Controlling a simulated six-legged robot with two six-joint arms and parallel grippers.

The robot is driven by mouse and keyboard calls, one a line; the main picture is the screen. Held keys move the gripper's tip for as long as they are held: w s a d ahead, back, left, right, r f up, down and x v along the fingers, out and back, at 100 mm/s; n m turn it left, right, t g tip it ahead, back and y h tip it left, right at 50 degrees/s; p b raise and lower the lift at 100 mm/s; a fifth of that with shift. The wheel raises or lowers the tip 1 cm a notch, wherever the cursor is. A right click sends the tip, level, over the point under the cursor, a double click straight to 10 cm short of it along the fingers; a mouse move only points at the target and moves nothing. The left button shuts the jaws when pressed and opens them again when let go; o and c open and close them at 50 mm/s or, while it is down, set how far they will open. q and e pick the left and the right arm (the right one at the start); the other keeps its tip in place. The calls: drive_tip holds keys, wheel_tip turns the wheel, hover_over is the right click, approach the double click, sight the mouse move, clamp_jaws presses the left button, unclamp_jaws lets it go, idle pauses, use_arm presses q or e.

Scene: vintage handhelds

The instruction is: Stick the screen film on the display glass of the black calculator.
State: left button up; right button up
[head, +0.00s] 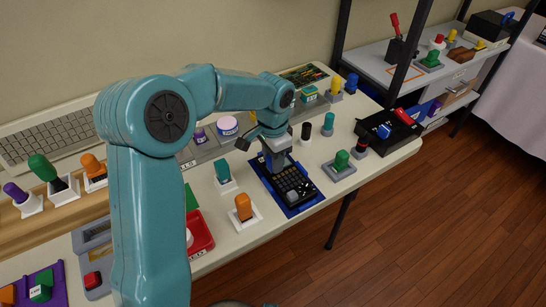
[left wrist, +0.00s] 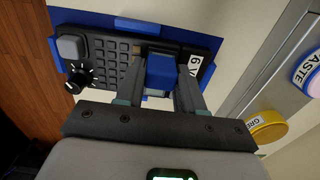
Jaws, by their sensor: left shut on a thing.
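The black calculator (head: 296,186) lies in a blue holder (head: 314,203) near the table's front edge. In the left wrist view the calculator (left wrist: 108,50) shows its keys, a black dial and a "6 V" label. My left gripper (head: 277,155) points down over its far end. It is shut on a blue block (left wrist: 160,72), which looks like the grip of the screen film. The block and fingers cover the display area, so I cannot tell whether film and glass touch. The film's sheet is not clearly visible. My right gripper is not in view.
An orange knob on a white base (head: 243,207) and a teal knob (head: 222,172) stand left of the holder. A green knob on a grey base (head: 341,161) stands to its right. Small dark and teal pieces stand behind. A red tray (head: 199,235) lies further left.

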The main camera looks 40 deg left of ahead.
use_arm(q)
drive_tip(key=shift+f, duration=0.1)
drive_tip(key=o, duration=1)
drive_tip(key=shift+c, duration=0.2)
wheel_tip(320, 180, up, 6)
drive_tip(key=p, duration=0.5)
